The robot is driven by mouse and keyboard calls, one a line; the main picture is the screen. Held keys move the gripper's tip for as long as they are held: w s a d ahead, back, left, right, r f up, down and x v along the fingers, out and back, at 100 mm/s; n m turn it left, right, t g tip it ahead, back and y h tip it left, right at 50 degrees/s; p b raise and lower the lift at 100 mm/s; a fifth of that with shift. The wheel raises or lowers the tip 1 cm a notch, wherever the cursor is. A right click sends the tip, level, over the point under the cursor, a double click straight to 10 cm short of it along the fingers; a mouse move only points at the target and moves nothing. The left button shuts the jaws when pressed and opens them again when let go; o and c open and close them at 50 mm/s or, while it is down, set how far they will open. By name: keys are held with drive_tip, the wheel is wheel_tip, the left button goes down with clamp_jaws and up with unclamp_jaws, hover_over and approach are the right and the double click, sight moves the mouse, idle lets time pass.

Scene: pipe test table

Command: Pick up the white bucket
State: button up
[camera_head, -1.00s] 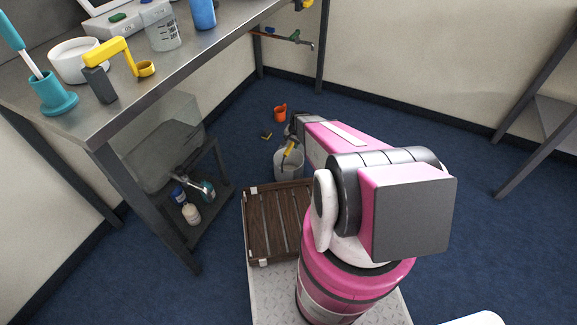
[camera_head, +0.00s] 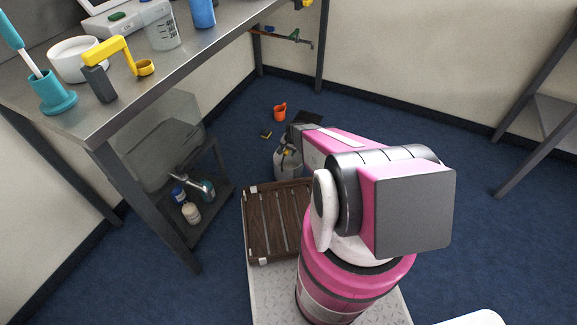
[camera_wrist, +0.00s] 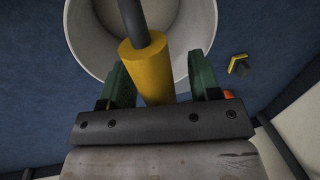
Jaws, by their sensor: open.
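The white bucket (camera_head: 289,173) stands on the blue floor, just beyond the wooden slatted crate in the head view. In the wrist view, its round rim and inside (camera_wrist: 88,38) fill the upper middle. Its handle is a dark bar with a yellow grip (camera_wrist: 147,66). My gripper (camera_wrist: 161,72) is open, with one green finger on each side of the yellow grip. Whether either finger touches the grip cannot be told. In the head view, my gripper (camera_head: 287,152) is over the bucket and hides part of its top.
A wooden slatted crate (camera_head: 278,222) lies on my base, near the bucket. An orange cup (camera_head: 280,113) and a small yellow-black object (camera_head: 266,134) lie beyond the bucket. A metal table (camera_head: 130,105) and low shelf with bottles (camera_head: 191,213) stand left.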

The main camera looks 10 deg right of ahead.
drive_tip(key=shift+f, duration=0.25)
idle(0.4)
clamp_jaws()
